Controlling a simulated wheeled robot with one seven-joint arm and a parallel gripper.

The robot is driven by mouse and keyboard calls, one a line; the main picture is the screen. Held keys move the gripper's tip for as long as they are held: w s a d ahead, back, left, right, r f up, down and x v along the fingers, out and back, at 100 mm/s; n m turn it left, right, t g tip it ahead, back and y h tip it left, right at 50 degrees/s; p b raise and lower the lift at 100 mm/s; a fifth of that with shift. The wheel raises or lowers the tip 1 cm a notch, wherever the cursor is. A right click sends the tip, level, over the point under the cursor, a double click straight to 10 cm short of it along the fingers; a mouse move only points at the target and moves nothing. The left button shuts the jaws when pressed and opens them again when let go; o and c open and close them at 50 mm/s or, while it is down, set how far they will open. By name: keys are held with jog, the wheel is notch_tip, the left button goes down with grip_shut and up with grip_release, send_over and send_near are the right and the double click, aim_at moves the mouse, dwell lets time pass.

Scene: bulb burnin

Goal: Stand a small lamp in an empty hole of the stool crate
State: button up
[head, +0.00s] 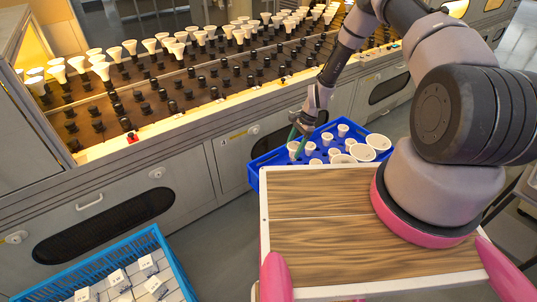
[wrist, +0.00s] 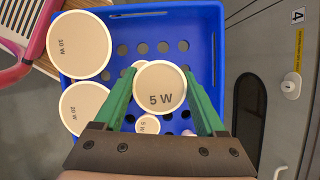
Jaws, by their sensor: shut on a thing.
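The stool crate is a blue crate with round holes. Its rim (head: 255,176) shows beyond the wooden top in the head view, and its wall (wrist: 217,60) shows in the wrist view. My gripper (wrist: 157,90) is shut on a small lamp with a round white face marked 5 W (wrist: 160,98), held over the crate. In the head view my gripper (head: 297,143) is over the crate's left part. Several white lamps stand in the crate, including a large 10 W lamp (wrist: 79,42) and a 20 W lamp (wrist: 85,108). Empty holes (wrist: 142,48) show beyond the held lamp; its lower end is hidden.
A smaller lamp (wrist: 148,125) stands near the held lamp, and another is partly hidden behind it. A rack of lamps and sockets (head: 150,85) runs along the back. A blue crate of white boxes (head: 155,238) is at lower left. A grey cabinet (wrist: 258,50) flanks the crate.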

jog(key=w+a+f+m+t, duration=0.2)
jog(key=a+f+m+t, duration=0.2)
jog(key=a+f+m, duration=0.6)
jog(key=shift+w+f+m+t, duration=0.15)
jog(key=shift+f+m+t, duration=0.15)
jog(key=shift+m, duration=0.7)
jog(key=shift+f, duration=0.2)
jog(key=shift+f, duration=1.6)
jog(key=o, duration=1.3)
jog(key=shift+w, duration=0.1)
jog(key=v, duration=1)
jog(key=shift+a+r, duration=0.15)
jog(key=shift+r, duration=0.3)
